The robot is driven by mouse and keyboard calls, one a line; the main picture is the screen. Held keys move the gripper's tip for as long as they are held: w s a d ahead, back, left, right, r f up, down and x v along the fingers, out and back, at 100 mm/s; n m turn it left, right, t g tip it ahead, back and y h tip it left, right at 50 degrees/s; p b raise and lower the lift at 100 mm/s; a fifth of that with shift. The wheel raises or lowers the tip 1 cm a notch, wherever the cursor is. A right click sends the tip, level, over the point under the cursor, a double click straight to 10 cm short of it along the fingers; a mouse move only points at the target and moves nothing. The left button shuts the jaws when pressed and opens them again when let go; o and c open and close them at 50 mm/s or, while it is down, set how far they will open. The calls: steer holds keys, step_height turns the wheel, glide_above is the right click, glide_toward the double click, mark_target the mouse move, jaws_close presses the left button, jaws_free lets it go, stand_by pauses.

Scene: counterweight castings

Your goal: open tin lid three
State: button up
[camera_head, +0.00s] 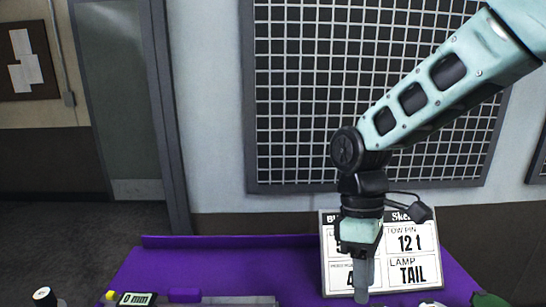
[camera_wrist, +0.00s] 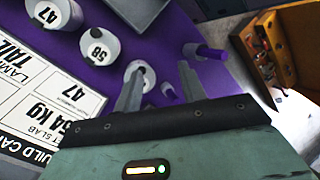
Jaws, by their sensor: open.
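No tin or lid marked three can be made out in either view. In the wrist view a round white piece (camera_wrist: 150,76) with a dark spot on its rim lies by the fingers, partly hidden; I cannot tell whether it is a tin. White round pieces marked 47 (camera_wrist: 58,22) and 58 (camera_wrist: 96,56) stand to its upper left. In the head view my gripper (camera_head: 363,285) points down in front of the build card (camera_head: 405,257).
A purple table (camera_head: 225,262) spans the bottom. A "0 mm" display (camera_head: 137,299) sits at its front left. An orange bin (camera_wrist: 265,60) is at the right in the wrist view.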

steer(key=s+f+m+t+y+b, duration=0.1)
steer(key=s+m+t, duration=0.3)
steer(key=s, duration=1)
steer(key=shift+s+a+f, duration=0.15)
steer(key=shift+a+f, duration=0.15)
steer(key=shift+f, duration=0.05)
